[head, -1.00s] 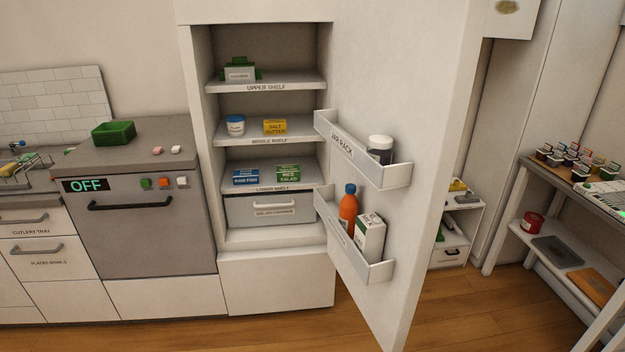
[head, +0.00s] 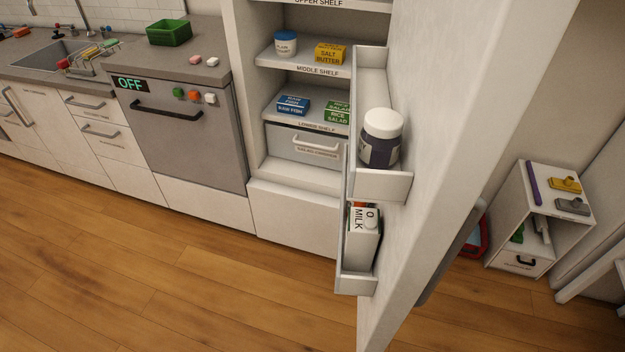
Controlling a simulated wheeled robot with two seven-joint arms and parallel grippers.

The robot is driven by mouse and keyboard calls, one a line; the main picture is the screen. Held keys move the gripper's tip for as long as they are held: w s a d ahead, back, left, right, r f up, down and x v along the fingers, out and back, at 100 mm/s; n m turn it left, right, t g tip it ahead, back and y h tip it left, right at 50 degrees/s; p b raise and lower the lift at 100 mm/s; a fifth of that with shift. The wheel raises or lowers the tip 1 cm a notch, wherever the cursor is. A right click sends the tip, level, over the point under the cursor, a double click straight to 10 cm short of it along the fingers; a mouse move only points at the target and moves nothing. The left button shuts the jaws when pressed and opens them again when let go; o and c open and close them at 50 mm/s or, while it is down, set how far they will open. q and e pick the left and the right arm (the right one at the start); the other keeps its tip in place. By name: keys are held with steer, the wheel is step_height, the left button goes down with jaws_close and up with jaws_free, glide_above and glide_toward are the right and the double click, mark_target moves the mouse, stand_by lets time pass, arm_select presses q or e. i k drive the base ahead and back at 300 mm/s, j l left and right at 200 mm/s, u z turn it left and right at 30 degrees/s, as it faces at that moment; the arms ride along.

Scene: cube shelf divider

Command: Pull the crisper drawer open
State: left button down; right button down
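The crisper drawer (head: 288,146) is a grey bin at the bottom of the open fridge, under the lower shelf. It looks shut. Its pale bar handle (head: 316,144) runs across the front, with a label below it. The fridge door (head: 448,130) stands open toward me, and its racks overlap the right end of the drawer. Neither of my grippers is in view.
The door's jar rack (head: 384,186) holds a dark jar (head: 381,138); the rack below holds a milk carton (head: 362,232). Boxes of raw fish (head: 293,105) and rice salad (head: 337,114) sit on the lower shelf. The wooden floor (head: 180,280) in front is clear.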

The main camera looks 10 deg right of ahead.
mark_target(277, 132)
steer(key=l, duration=0.55)
steer(key=i+l, duration=0.15)
steer(key=l, duration=0.9)
steer(key=i+j+z, duration=0.15)
steer(key=j, duration=0.5)
steer(key=j+z, duration=0.15)
steer(key=j, duration=0.5)
steer(key=i+j+z, duration=0.1)
steer(key=j, duration=0.6)
